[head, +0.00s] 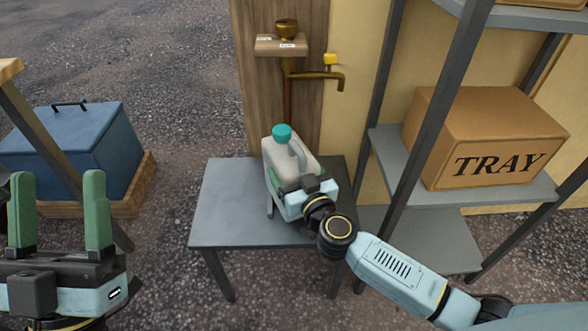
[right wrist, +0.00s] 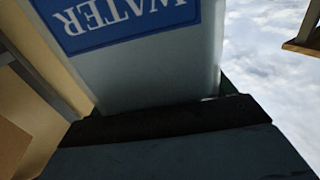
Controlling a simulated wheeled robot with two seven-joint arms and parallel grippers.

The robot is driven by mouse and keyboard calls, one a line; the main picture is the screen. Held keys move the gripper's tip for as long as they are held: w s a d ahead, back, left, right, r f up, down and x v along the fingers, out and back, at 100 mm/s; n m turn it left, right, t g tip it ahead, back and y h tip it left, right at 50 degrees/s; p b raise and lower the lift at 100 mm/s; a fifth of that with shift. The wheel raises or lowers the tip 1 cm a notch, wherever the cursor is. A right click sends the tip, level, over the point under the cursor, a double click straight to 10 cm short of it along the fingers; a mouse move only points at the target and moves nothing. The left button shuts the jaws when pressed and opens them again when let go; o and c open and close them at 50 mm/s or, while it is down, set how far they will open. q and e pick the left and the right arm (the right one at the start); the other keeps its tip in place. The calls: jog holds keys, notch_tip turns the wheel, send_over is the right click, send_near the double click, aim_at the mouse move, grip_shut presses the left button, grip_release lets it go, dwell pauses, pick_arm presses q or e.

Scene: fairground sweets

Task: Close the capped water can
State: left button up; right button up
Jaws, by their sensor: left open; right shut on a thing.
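The water can (head: 274,156) is pale with a grey-green tint and has a teal cap (head: 281,133) at its top. It is at the grey table (head: 225,200) below the brass tap; I cannot tell whether its base touches the table. My right gripper (head: 294,180) is shut on the can from the front right, its fingers mostly hidden. In the right wrist view the can's wall (right wrist: 160,75) with a blue WATER label (right wrist: 125,18) fills the space before the gripper. Whether the cap is tight cannot be seen. My left gripper (head: 58,190) is open and empty at the lower left.
A brass tap (head: 318,76) juts from the wooden post behind the can. A metal shelf with a cardboard TRAY box (head: 490,135) stands at the right. A blue lidded box (head: 75,145) is at the left. The table's left part is clear.

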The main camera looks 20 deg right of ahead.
pick_arm(q)
jog(key=shift+s+r, duration=0.1)
pick_arm(e)
jog(key=shift+w+r, duration=0.1)
jog(key=shift+r, duration=0.1)
jog(key=shift+f, duration=0.15)
jog(key=o, duration=2)
jog(key=shift+f, duration=0.2)
jog(key=shift+c, duration=0.2)
jog(key=shift+s+r, duration=0.15)
jog(key=shift+s, duration=0.1)
pick_arm(q)
jog(key=w+f+g+y+p, duration=0.1)
jog(key=w+f+g+p, duration=0.2)
jog(key=f+g, duration=0.3)
jog(key=shift+w+f+g+y+p, duration=0.3)
jog(key=shift+w+y+p, duration=0.05)
jog(key=shift+w+y, duration=0.05)
pick_arm(e)
jog(key=s+d, duration=0.1)
jog(key=s, duration=1)
jog(key=shift+s+d, duration=0.15)
jog(key=shift+s, duration=0.2)
